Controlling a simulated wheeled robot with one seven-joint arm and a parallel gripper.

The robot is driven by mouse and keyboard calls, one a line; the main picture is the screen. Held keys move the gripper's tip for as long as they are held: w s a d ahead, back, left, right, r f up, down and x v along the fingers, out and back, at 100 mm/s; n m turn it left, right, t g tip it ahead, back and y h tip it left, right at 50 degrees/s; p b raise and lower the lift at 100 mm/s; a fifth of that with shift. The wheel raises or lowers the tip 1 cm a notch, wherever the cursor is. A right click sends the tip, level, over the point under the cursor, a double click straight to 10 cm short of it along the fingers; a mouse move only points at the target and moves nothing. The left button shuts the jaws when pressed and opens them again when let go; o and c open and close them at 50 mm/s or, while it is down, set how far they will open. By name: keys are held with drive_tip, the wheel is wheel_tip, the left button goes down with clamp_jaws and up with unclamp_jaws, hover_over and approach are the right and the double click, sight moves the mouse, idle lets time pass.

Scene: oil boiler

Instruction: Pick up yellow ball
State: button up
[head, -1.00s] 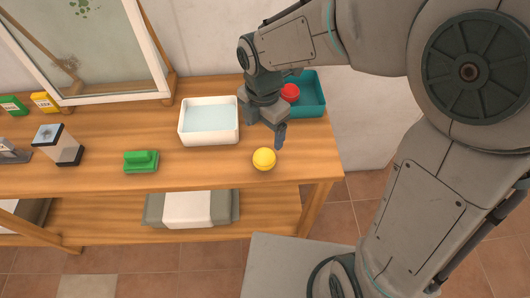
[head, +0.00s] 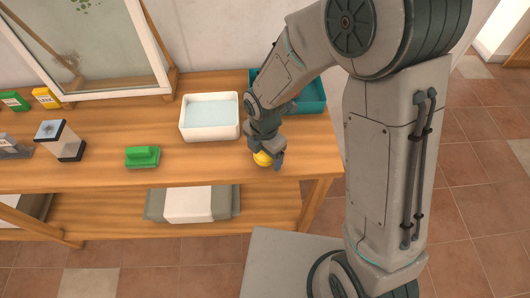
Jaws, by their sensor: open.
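The yellow ball (head: 262,159) rests on the wooden table (head: 210,168) near its front right edge. My gripper (head: 268,157) is right at the ball, pointing down, with its fingers open. The gripper covers the upper and right part of the ball. I cannot tell whether a finger touches it.
A white basin (head: 210,136) stands just behind and left of the ball. A teal bin (head: 312,95) is behind my arm at the back right. A green block (head: 142,157) lies to the left, with clear table between it and the ball.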

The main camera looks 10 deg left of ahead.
drive_tip(key=shift+f, duration=0.35)
drive_tip(key=shift+c, duration=0.3)
drive_tip(key=c, duration=1.1)
drive_tip(key=shift+r, duration=0.1)
